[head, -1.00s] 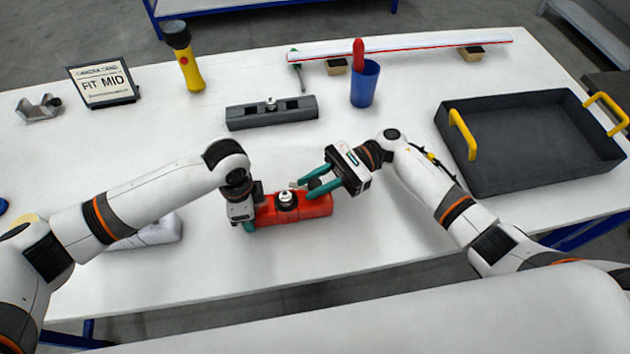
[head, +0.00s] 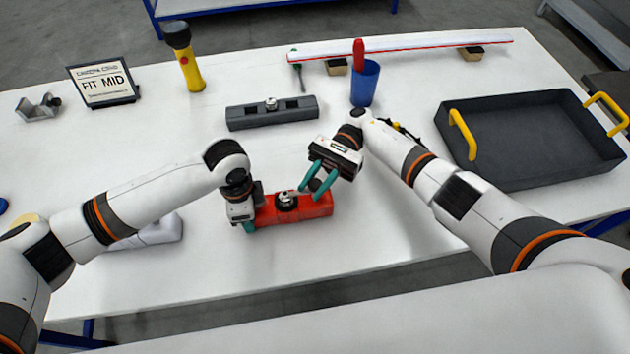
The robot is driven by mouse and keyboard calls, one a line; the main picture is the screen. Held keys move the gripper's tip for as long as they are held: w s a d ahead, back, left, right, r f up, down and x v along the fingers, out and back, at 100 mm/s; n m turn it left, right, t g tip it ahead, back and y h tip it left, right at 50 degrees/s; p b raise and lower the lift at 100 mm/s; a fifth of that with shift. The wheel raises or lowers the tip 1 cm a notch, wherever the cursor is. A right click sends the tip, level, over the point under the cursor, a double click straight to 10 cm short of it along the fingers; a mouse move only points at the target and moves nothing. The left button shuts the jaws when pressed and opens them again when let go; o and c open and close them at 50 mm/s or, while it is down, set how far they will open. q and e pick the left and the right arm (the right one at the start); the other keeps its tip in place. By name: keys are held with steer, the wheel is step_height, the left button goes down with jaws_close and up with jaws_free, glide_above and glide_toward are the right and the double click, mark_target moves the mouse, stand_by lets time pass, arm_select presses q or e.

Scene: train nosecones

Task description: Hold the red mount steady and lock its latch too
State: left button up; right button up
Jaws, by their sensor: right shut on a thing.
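The red mount (head: 310,209) lies on the white table in front of me. Its latch (head: 286,198), a dark round base with a silver top, sits at its middle. My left gripper (head: 249,225) is at the mount's left end with its teal fingertips low beside it. Its grip is mostly hidden by its own body. My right gripper (head: 313,191) reaches down from the upper right, its teal fingers just right of the silver top. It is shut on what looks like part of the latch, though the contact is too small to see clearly.
A grey mount (head: 245,117) lies behind the red one. Farther back are a sign (head: 103,83), a yellow flashlight (head: 190,70), a blue cup (head: 365,85) and a long white bar (head: 420,46). A dark tray (head: 510,179) with yellow handles stands at right. The front table strip is clear.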

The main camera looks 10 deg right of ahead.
mark_target(315, 183)
arm_select(q)
steer(key=shift+d, duration=0.1)
arm_select(e)
steer(key=o, duration=1)
step_height(315, 183, up, 10)
arm_select(q)
steer(key=o, duration=1.2)
steer(key=shift+c, duration=0.2)
